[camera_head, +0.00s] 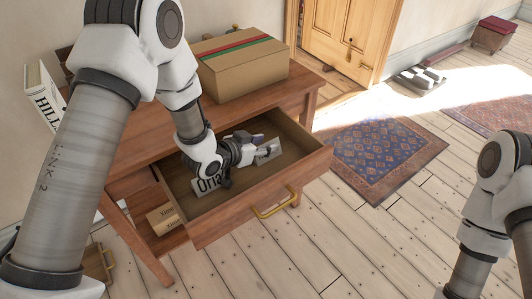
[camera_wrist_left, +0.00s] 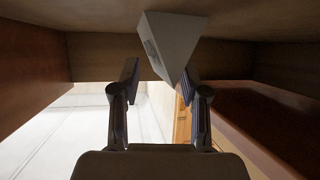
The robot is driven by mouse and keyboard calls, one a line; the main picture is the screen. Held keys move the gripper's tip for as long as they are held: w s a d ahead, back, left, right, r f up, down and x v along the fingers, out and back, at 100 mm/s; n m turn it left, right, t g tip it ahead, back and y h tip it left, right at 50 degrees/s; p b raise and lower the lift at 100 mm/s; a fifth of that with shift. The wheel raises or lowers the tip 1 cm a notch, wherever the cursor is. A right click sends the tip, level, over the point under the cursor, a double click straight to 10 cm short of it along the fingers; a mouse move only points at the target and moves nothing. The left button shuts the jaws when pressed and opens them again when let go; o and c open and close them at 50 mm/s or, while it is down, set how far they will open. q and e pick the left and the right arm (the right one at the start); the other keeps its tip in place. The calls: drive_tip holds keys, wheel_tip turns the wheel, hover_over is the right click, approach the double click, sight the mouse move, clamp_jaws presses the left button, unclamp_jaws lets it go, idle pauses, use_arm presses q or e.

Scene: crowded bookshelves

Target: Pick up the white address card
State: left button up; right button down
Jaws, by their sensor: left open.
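A white card with large dark letters starting "Oria" (camera_head: 207,184) sits in the open drawer, partly hidden behind my left wrist. A pale piece (camera_head: 270,148) shows beyond the fingers; I cannot tell whether it is the same card. My left gripper (camera_head: 255,151) is inside the drawer, pointing right. In the left wrist view its two fingers (camera_wrist_left: 159,82) are apart. A white wedge-shaped object (camera_wrist_left: 172,42) with a dark mark lies ahead of them, overlapping the right fingertip's line; contact is unclear. My right gripper is out of view; only its arm shows at the right.
The drawer's wooden front (camera_head: 265,192) has a brass handle (camera_head: 274,204). A cardboard box with a striped band (camera_head: 240,68) stands on the table above. A smaller box (camera_head: 164,218) sits on the lower shelf. A patterned rug (camera_head: 385,155) lies on open floor to the right.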

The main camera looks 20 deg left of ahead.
use_arm(q)
drive_tip(key=c, duration=0.8)
